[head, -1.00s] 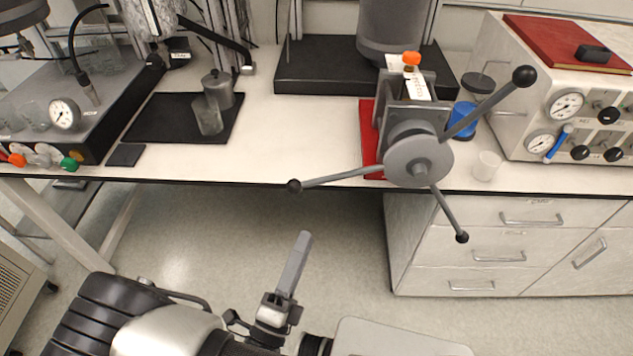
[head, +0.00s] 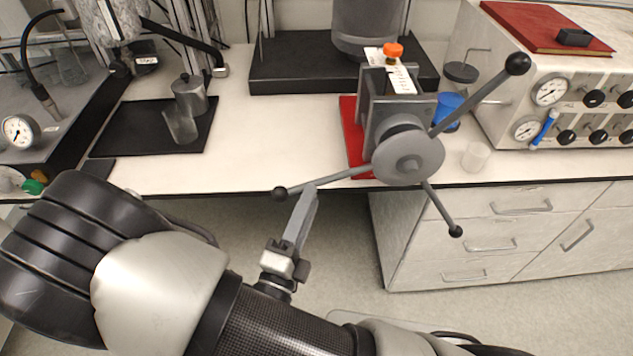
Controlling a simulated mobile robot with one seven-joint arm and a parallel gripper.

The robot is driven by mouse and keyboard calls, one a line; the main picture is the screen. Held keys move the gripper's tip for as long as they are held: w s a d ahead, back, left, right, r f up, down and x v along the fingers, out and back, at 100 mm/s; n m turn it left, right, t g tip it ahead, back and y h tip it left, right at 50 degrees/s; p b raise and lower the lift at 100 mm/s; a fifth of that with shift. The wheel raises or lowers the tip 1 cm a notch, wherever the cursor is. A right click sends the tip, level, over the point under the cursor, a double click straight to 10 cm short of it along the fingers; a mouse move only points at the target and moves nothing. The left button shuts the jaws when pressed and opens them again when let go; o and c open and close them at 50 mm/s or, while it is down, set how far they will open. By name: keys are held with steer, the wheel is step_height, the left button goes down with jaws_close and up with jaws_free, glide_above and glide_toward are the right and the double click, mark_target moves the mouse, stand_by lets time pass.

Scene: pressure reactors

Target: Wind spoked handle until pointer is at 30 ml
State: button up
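The spoked handle (head: 408,157) is a grey hub with three spokes ending in black balls, on the front of a grey pump block at the bench edge. One spoke points left, one up right, one down right. A white scale plate (head: 402,79) lies on top of the block beside an orange knob (head: 393,50); its pointer and numbers are too small to read. My gripper (head: 308,192) is at the left spoke, its fingertips overlapping it a little right of the ball (head: 279,194). I see the fingers edge-on; contact and the gap between them cannot be told.
A blue cup (head: 447,111) and a clear beaker (head: 475,157) stand right of the pump. A control box with gauges (head: 549,92) is further right. A black mat with metal vessels (head: 205,140) lies left. Drawers (head: 480,245) are below; open floor lies left of them.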

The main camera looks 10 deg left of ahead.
mark_target(317, 181)
steer(key=x, duration=0.5)
steer(key=shift+w, duration=0.2)
jaws_close()
